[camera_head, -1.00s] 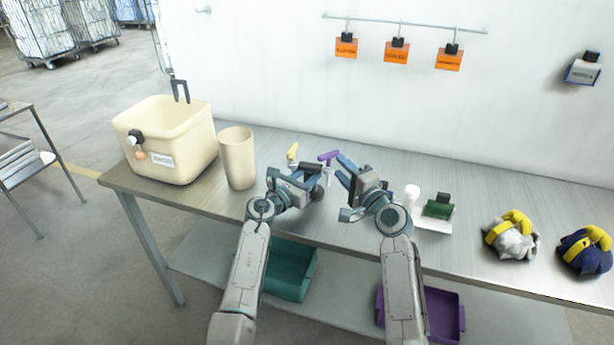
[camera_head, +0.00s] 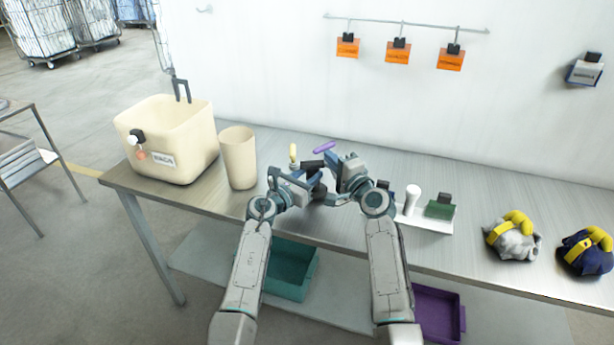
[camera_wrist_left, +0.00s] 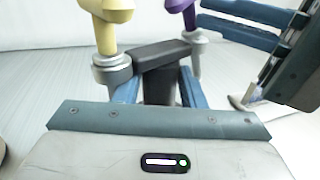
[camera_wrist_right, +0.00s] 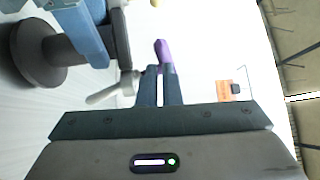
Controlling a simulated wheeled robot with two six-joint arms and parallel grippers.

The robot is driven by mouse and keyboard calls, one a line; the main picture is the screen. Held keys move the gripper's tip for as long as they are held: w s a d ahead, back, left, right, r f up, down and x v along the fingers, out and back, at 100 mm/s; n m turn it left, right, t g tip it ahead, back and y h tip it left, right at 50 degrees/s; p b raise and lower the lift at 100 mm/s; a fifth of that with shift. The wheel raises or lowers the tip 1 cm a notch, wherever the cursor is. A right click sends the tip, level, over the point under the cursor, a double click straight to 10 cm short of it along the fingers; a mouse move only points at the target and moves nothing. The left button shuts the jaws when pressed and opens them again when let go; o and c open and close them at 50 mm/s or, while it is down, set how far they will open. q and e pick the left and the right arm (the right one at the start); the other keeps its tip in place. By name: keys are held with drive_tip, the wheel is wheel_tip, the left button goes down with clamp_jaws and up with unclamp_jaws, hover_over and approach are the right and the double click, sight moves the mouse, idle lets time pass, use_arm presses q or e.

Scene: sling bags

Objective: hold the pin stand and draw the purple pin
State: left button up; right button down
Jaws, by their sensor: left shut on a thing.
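The pin stand is a dark block (camera_wrist_left: 160,53) with a grey socket at each end. My left gripper (camera_head: 308,180) is shut on this block, with one finger on each side in the left wrist view (camera_wrist_left: 158,92). A yellow-handled pin (camera_wrist_left: 106,30) stands upright in the near socket. The purple pin (camera_head: 324,147) is at the other socket; its handle also shows in the right wrist view (camera_wrist_right: 163,50). My right gripper (camera_head: 338,168) has its fingertips at the purple handle, a narrow gap between them (camera_wrist_right: 160,75). Whether they grip it is unclear.
A cream bin (camera_head: 165,145) and a tan cup (camera_head: 238,160) stand left on the table (camera_head: 460,185). A white holder (camera_head: 430,222) with a white peg is to the right. Two bags (camera_head: 512,240) (camera_head: 585,250) lie further right. Orange tags hang on the wall.

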use_arm(q)
drive_tip(key=shift+f, duration=0.1)
use_arm(e)
drive_tip(key=shift+r, duration=0.15)
drive_tip(key=c, duration=1.7)
unclamp_jaws()
drive_tip(key=shift+d, duration=0.1)
